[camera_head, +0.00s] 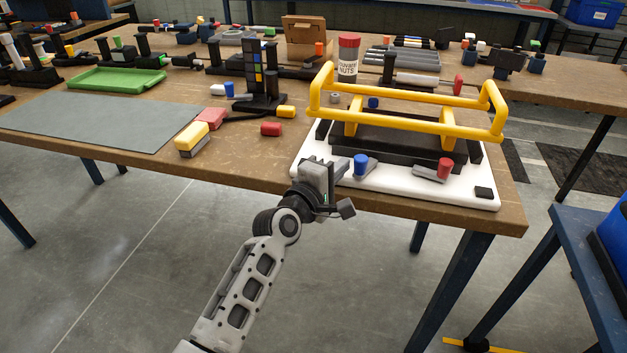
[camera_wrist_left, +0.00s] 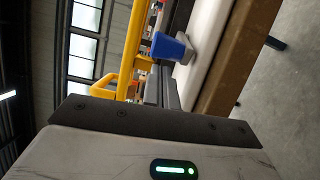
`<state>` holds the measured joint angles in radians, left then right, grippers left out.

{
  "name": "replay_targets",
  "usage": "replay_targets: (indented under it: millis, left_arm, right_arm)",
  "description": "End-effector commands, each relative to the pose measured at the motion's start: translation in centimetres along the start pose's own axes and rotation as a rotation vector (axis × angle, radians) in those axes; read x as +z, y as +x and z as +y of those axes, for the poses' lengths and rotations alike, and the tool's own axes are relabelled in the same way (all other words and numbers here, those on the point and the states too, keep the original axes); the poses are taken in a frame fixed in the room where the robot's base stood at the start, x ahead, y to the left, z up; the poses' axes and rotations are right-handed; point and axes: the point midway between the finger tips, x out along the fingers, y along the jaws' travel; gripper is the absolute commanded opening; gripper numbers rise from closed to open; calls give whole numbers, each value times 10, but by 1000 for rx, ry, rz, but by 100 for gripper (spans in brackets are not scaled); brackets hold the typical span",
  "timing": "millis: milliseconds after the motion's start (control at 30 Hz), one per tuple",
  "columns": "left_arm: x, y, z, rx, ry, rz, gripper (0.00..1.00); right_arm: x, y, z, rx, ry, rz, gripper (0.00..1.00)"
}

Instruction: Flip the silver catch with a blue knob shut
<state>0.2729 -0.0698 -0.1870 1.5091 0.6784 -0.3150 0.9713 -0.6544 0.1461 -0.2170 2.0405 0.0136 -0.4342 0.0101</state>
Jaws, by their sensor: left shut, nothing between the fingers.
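The blue knob (camera_head: 361,164) stands on the near left part of the white base plate, beside my left gripper. The wrist view shows the blue knob (camera_wrist_left: 167,46) just beyond the fingertips, with its silver catch (camera_wrist_left: 187,47) beside it. My left gripper (camera_head: 336,171) is shut and empty at the plate's front left edge, close to the knob. The shut fingers (camera_wrist_left: 168,86) also show in the wrist view. I cannot tell whether they touch the knob, and the gripper partly hides the catch in the head view. My right gripper is not in view.
A yellow tube frame (camera_head: 405,104) stands over the white base plate (camera_head: 462,197). A second grey catch with a red knob (camera_head: 445,168) sits to the right. A red-lidded jar (camera_head: 348,57) stands behind. Yellow and red blocks (camera_head: 192,138) lie to the left.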

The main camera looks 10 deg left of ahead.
Motion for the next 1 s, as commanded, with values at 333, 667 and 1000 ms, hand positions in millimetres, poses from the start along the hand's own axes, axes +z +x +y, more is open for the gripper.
replay_targets:
  millis: [333,667,1000]
  left_arm:
    - [0,-80,-1,-2,1,1,0]
    - [2,-140,0,0,1,0,0]
    - [2,-150,2,2,1,-1,0]
  right_arm:
    - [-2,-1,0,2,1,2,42]
    - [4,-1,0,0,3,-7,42]
    - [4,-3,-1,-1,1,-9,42]
